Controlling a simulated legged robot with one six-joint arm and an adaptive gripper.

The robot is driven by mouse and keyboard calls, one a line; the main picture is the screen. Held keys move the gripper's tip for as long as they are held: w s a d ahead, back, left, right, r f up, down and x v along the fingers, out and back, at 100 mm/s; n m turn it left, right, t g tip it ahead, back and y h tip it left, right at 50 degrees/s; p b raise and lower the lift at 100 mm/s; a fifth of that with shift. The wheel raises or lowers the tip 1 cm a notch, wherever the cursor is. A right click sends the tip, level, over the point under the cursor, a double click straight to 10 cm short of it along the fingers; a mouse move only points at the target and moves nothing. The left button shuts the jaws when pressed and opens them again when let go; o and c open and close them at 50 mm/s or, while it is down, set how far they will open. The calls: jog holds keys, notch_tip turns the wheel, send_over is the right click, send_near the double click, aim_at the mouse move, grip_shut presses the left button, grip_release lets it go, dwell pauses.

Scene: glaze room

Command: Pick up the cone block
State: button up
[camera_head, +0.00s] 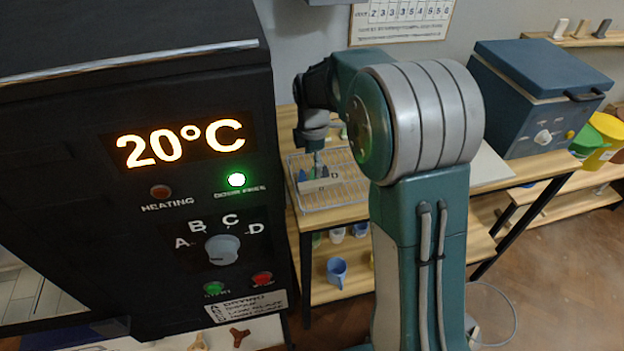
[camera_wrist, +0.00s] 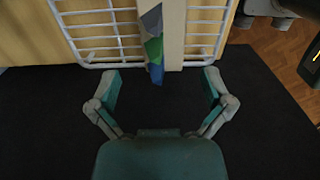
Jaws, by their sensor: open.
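The cone block is a pale beige bar with blue and green pointed cones on it. It sits on a white wire rack (camera_head: 332,203) on the wooden table, where the block (camera_head: 318,185) shows small and partly covered under my gripper. In the wrist view the block (camera_wrist: 174,32) lies across the rack (camera_wrist: 95,30), with its cones (camera_wrist: 153,46) along its left side. My gripper (camera_wrist: 161,84) is open and empty. Its fingers are spread on either side of the block's near end, apart from it. In the head view my gripper (camera_head: 314,146) is above the rack, its fingers hard to make out.
A black kiln panel (camera_head: 200,170) showing 20°C fills the left. A blue-grey box (camera_head: 535,95) stands on the table at right. Cups, including a blue mug (camera_head: 337,271), stand on the shelf below. Green and yellow buckets (camera_head: 603,140) are at far right.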

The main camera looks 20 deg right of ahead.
aim_at(318, 179)
jog(key=shift+d+f, duration=0.3)
jog(key=f, duration=0.2)
jog(key=d+f, duration=0.1)
jog(key=f, duration=0.1)
jog(key=shift+s+f, duration=0.15)
jog(key=shift+f, duration=0.1)
jog(key=shift+a+f, duration=0.2)
jog(key=shift+f, duration=0.05)
jog(key=shift+a, duration=0.5)
jog(key=shift+d, duration=0.1)
jog(key=c, duration=0.7)
jog(key=shift+d, duration=0.2)
jog(key=c, duration=0.4)
jog(key=shift+d, duration=0.2)
jog(key=shift+c, duration=0.2)
